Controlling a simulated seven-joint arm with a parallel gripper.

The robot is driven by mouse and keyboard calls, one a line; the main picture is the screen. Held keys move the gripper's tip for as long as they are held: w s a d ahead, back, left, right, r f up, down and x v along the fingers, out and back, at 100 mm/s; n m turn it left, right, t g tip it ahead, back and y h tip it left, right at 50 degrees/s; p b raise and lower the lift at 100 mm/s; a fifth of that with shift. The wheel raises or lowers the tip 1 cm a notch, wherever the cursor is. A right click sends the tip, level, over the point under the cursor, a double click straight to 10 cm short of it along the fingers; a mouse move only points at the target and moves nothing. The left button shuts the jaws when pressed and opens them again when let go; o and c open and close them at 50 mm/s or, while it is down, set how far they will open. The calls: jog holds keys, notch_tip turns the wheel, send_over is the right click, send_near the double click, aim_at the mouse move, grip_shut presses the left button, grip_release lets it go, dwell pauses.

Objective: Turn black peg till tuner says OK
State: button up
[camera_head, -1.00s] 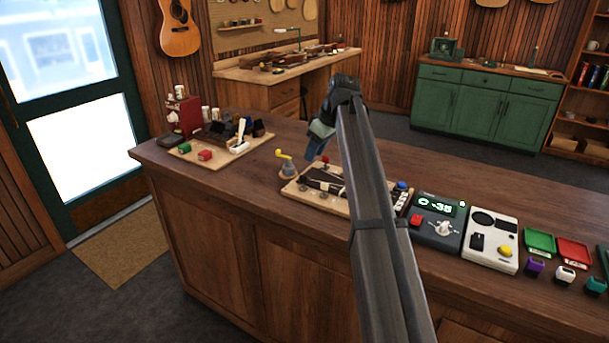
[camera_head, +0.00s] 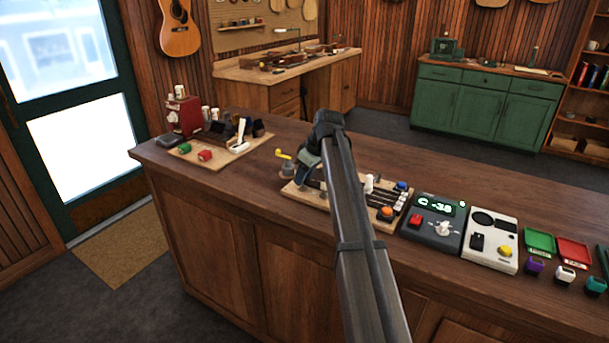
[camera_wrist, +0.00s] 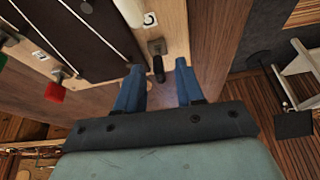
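My gripper (camera_wrist: 158,72) is open, its two blue fingers pointing toward the edge of the ukulele headstock board. The black peg (camera_wrist: 158,68) shows between the fingertips in the wrist view, with a gap on each side. Green (camera_wrist: 3,60) and red (camera_wrist: 54,92) pegs are on the board's other side there. In the head view my gripper (camera_head: 304,172) is over the left end of the board (camera_head: 300,196), and the black peg is hidden. The tuner (camera_head: 433,222) stands right of the board; its green display appears to read C -38.
A yellow-handled crank (camera_head: 285,162) stands at the board's left end. A white box with a yellow button (camera_head: 490,239) is right of the tuner, then green (camera_head: 539,241) and red trays. A wooden tray (camera_head: 215,158) of small items sits far left.

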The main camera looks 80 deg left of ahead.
grip_shut()
jog(key=shift+n, duration=0.3)
dwell(0.3)
jog(key=n+g+h, duration=0.1)
jog(key=n, duration=0.2)
jog(key=shift+w+a, duration=0.1)
jog(key=shift+a, duration=0.1)
jog(key=shift+n+h, duration=0.9)
jog(key=shift+n, duration=1.5)
grip_release()
